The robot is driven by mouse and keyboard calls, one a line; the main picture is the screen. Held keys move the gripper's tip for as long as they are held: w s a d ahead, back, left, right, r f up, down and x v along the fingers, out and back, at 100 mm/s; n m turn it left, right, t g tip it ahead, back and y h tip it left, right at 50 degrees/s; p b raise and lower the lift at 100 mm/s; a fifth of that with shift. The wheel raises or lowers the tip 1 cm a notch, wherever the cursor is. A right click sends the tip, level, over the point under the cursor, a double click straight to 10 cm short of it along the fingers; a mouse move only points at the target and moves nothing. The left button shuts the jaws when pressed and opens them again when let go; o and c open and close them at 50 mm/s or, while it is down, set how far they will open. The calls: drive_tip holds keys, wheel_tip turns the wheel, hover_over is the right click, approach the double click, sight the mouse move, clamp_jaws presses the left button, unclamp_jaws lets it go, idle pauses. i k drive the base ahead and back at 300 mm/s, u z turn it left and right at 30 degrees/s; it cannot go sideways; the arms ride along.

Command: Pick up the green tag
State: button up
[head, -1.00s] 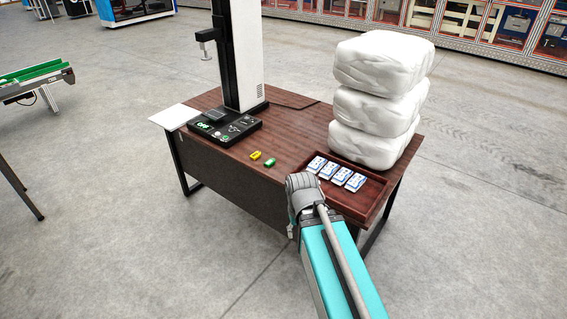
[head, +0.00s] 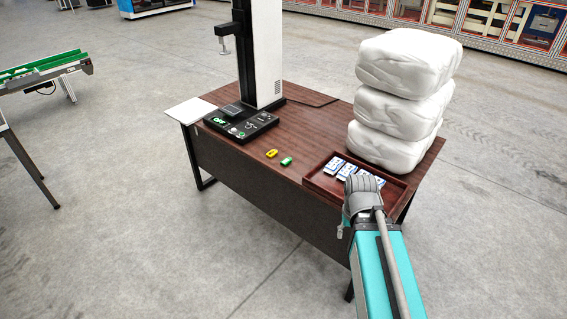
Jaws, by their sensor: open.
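The green tag (head: 286,161) is a small green piece lying on the dark wooden table (head: 310,125), near its front edge. A similar yellow tag (head: 271,153) lies just left of it, with a small gap between. My arm reaches in from the bottom right; its grey joint covers the front of the tray, to the right of the green tag.
A wooden tray (head: 318,181) with several blue-and-white packets (head: 346,171) lies right of the tags. White wrapped bundles (head: 400,105) are stacked behind it. A tall black-and-white test stand (head: 262,60) with a black base stands left. The tabletop around the tags is clear.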

sight(287, 161)
drive_tip(key=z, duration=0.1)
drive_tip(key=i, duration=1)
drive_tip(key=u, duration=0.1)
